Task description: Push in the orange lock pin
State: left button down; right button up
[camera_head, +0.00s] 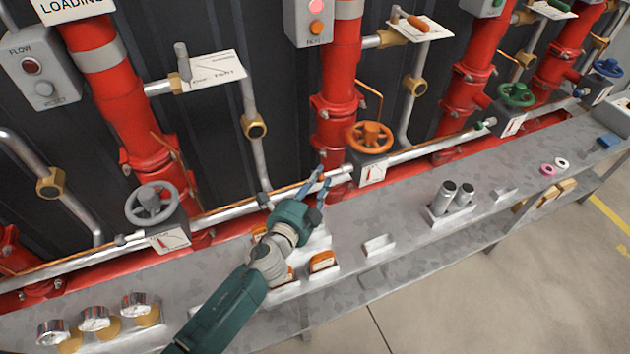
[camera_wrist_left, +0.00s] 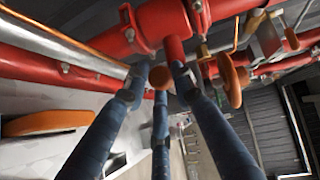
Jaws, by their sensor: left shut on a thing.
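My left gripper (camera_head: 322,185) reaches in from the lower left, over the bench and in front of the red pipe with the orange handwheel (camera_head: 370,137). In the left wrist view its dark blue fingers (camera_wrist_left: 161,92) close around a small round orange-brown end, which looks like the orange lock pin (camera_wrist_left: 160,76). The end sits between the fingertips, just below a red pipe stub. How far the pin sticks out is hidden. In the head view the fingers cover the pin. The orange handwheel also shows edge-on at the right in the left wrist view (camera_wrist_left: 230,80). My right gripper is not in view.
A silver horizontal pipe (camera_head: 420,150) runs behind the gripper along the grey bench (camera_head: 410,215). A grey handwheel (camera_head: 152,204) is to the left. Orange-topped blocks (camera_head: 322,262) lie below my arm. Two metal cylinders (camera_head: 455,196) stand to the right.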

pick_arm(q)
jog(key=shift+w+d+r, duration=0.15)
jog(key=shift+w+d, duration=0.15)
jog(key=shift+d, duration=0.35)
jog(key=shift+w+d+r, duration=0.15)
jog(key=shift+w+d, duration=0.1)
jog(key=shift+d, duration=0.35)
jog(key=c, duration=1.6)
grip_release()
jog(key=shift+o, duration=0.6)
jog(key=shift+d+f, duration=0.1)
jog(key=shift+d, duration=0.05)
send_near(329, 175)
jog(key=s, duration=0.3)
jog(key=shift+w+a, duration=0.2)
jog(key=shift+a, duration=0.2)
